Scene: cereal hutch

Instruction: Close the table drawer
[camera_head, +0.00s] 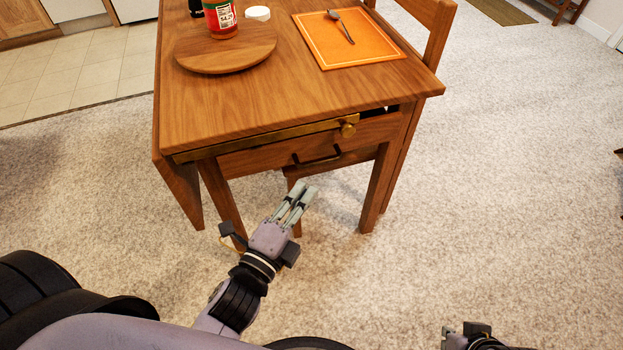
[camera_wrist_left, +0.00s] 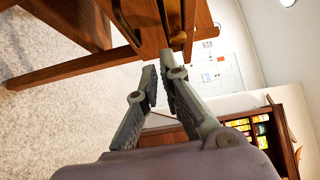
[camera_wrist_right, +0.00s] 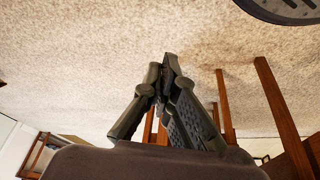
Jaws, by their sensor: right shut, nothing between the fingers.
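The wooden table (camera_head: 232,115) stands ahead of me. My right gripper (camera_wrist_right: 164,67) is shut and empty, low and away from the table.
A round board (camera_head: 220,62) with a red-labelled jar (camera_head: 220,18) and an orange placemat (camera_head: 350,45) with a spoon (camera_head: 342,26) are on the table. A wooden chair (camera_head: 432,30) stands at its right side. Carpet is clear in front and to the right.

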